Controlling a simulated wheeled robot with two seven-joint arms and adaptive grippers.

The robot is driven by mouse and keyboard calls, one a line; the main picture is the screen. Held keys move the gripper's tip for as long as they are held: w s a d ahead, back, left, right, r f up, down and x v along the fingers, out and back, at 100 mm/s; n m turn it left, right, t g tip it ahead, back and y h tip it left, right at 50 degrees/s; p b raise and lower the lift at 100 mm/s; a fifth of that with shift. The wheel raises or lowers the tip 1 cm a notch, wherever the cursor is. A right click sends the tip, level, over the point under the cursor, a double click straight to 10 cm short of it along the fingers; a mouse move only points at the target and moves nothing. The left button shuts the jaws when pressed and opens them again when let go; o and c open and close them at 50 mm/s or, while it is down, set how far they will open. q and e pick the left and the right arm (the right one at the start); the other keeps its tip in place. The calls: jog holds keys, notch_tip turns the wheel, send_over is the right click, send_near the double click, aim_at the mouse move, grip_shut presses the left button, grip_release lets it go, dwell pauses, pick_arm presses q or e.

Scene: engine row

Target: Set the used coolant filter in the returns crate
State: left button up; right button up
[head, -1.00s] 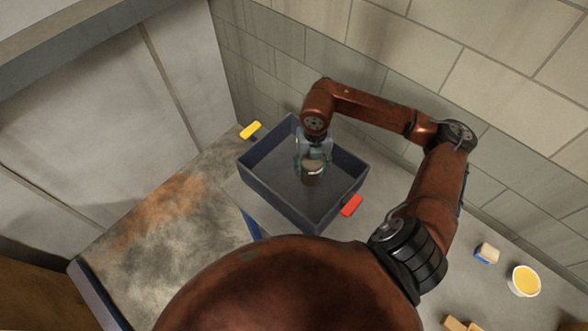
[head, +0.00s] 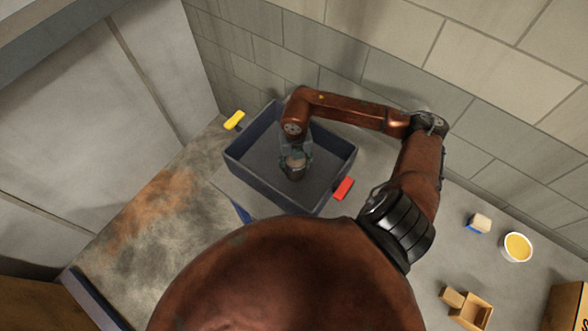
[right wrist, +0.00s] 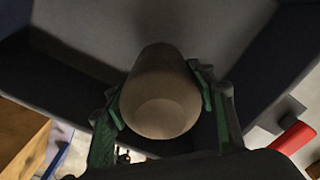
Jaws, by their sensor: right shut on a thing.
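The used coolant filter (head: 294,168) is a short brownish cylinder with a pale top. It also shows large in the right wrist view (right wrist: 160,95), between green-padded fingers. My right gripper (head: 296,160) is shut on it, inside the walls of the returns crate. The returns crate (head: 262,183) is an open dark blue-grey box at the wall, and its wall shows in the right wrist view (right wrist: 283,70). I cannot tell whether the filter touches the crate floor. My left gripper is not in view.
A yellow handle (head: 234,120) and a red handle (head: 343,188) lie beside the crate. The stained bench left of the crate is clear.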

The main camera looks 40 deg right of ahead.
notch_tip(320, 180, down, 3)
jog(key=shift+w+r, duration=0.1)
jog(key=shift+r, duration=0.1)
notch_tip(320, 180, down, 3)
jog(key=shift+a+r+p, duration=0.1)
jog(key=shift+p, duration=0.45)
jog(key=shift+f, duration=0.4)
jog(key=shift+f, duration=0.15)
jog(key=o, duration=1.6)
